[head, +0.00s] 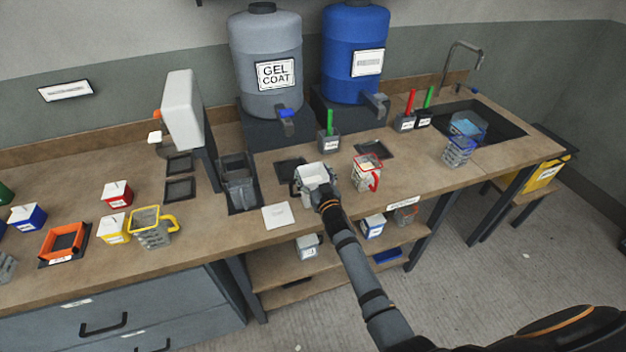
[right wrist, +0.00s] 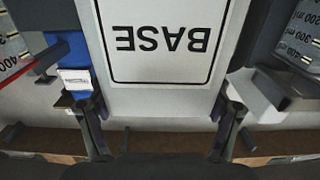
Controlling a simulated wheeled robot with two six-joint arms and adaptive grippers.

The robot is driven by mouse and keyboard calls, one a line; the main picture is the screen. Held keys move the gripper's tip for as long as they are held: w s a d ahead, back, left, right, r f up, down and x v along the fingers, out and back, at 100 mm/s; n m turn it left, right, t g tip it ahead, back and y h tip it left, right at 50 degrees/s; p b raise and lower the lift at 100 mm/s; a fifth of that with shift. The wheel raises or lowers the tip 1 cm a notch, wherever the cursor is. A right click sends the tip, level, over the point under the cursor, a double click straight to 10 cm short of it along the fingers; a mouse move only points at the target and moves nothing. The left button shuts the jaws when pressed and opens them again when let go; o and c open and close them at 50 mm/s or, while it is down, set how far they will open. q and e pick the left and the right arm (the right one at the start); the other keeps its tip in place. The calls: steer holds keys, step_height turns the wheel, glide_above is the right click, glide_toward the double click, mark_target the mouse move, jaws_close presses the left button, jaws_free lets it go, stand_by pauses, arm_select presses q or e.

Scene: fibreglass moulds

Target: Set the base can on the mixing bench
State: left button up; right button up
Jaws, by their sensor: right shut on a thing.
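The base can (head: 311,174) is a white, square container with an open top, over the middle of the mixing bench (head: 240,240). In the right wrist view, its white face with the upside-down word BASE (right wrist: 163,40) fills the space between the fingers. My right gripper (head: 324,196) is at the can's near side, shut on it; in the right wrist view the fingers (right wrist: 164,120) flank the can. I cannot tell whether the can's bottom touches the bench. My left gripper is not in view.
A clear jug with a red handle (head: 367,172) stands just right of the can. A white square plate (head: 277,216) lies to the left. A grey gel coat drum (head: 268,55) and a blue drum (head: 355,50) stand behind. The sink (head: 470,122) is at the right.

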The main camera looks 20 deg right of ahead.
steer(key=o, duration=1.8)
steer(key=shift+s, duration=0.1)
steer(key=s+p, duration=0.1)
steer(key=s, duration=1.1)
steer(key=shift+d+r+p, duration=0.1)
steer(key=shift+d+p, duration=0.05)
steer(key=shift+p, duration=0.25)
